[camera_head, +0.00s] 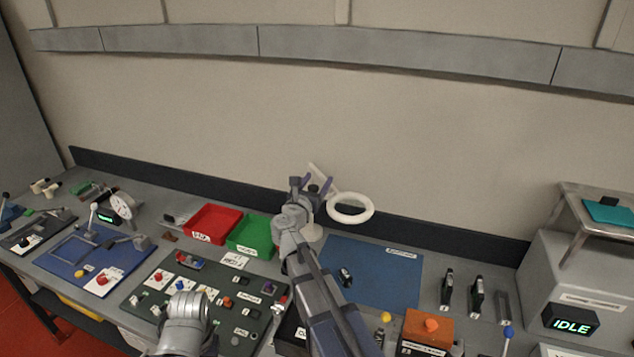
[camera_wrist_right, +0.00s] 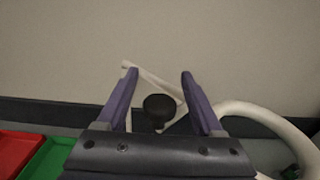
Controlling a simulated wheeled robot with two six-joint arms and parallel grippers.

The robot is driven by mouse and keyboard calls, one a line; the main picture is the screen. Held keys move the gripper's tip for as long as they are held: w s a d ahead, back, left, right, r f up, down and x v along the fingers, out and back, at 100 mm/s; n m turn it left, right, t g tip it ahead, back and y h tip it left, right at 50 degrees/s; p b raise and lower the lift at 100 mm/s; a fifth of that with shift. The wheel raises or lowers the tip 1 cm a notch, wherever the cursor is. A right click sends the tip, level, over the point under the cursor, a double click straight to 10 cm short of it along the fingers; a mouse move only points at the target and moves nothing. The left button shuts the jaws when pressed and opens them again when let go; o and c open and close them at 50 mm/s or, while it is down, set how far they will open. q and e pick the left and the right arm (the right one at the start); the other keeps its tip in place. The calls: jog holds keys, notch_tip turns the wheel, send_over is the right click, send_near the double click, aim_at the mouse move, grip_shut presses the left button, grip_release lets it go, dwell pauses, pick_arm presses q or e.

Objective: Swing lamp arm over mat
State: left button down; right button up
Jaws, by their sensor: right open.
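The white lamp has a ring head (camera_head: 350,208) standing over the back left edge of the blue mat (camera_head: 395,280). Its thin white arm (camera_wrist_right: 150,80) slants up behind my right gripper, and a dark round knob (camera_wrist_right: 160,106) shows at its joint. My right gripper (camera_head: 311,183) is open at the lamp's arm, with its purple fingers on either side of the knob in the wrist view (camera_wrist_right: 158,88). I cannot tell whether they touch it. My right forearm hides part of the lamp's base and the mat's left edge. A grey link of my left arm shows at the bottom; its gripper does not show.
A green bin (camera_head: 252,236) and a red bin (camera_head: 214,222) stand left of the lamp. A dark control board (camera_head: 215,275) lies in front of them. An orange box (camera_head: 428,328) stands before the mat, with black tools (camera_head: 447,288) to its right. The wall is close behind.

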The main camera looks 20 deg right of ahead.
aim_at(311, 190)
jog(key=shift+s+a, duration=0.1)
jog(key=v, duration=0.7)
jog(key=shift+s+a, duration=0.2)
jog(key=shift+s, duration=0.05)
dwell(0.4)
